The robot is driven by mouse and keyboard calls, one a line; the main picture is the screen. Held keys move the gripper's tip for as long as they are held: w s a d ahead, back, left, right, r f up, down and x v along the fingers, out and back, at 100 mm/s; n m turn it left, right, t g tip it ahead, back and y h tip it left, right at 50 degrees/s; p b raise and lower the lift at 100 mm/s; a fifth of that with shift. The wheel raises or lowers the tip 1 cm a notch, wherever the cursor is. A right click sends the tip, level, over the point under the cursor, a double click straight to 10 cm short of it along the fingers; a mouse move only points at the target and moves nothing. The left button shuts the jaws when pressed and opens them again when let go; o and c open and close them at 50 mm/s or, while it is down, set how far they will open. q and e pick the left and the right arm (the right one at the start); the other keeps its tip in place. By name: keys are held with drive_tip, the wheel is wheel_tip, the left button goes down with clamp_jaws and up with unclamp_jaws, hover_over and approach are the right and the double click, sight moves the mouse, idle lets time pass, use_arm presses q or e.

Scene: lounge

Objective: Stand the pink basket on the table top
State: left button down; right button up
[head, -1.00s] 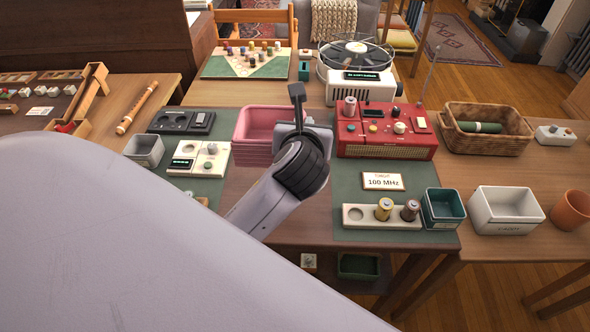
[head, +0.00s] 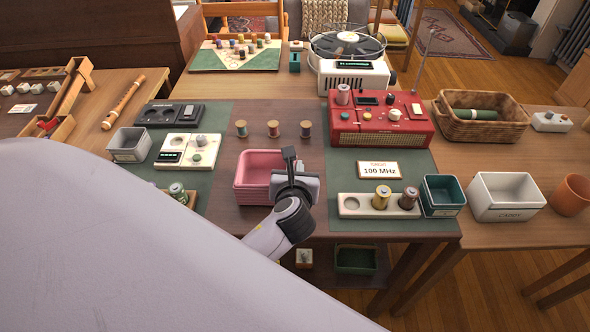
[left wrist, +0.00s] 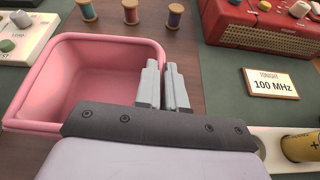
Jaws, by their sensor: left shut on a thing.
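The pink basket (head: 246,190) is an empty, upright, open box, over the bare wooden strip between two green mats on the table top (head: 228,220). I cannot tell whether its base touches the wood. My left gripper (head: 290,165) is at the basket's right side. In the left wrist view the basket (left wrist: 60,85) fills the left part, and the left gripper's fingers (left wrist: 164,88) are shut on its right wall. The fingers and palm hide part of that wall and the near right corner. My right gripper is not in view.
Three thread spools (head: 273,129) stand just behind the basket. A red radio (head: 375,140) and a 100 MHz sign (head: 378,170) are to the right. A battery holder (head: 355,210) and teal bin (head: 441,196) are at front right. A white panel (head: 187,151) is left.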

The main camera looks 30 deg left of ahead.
use_arm(q)
drive_tip(key=c, duration=1.2)
unclamp_jaws()
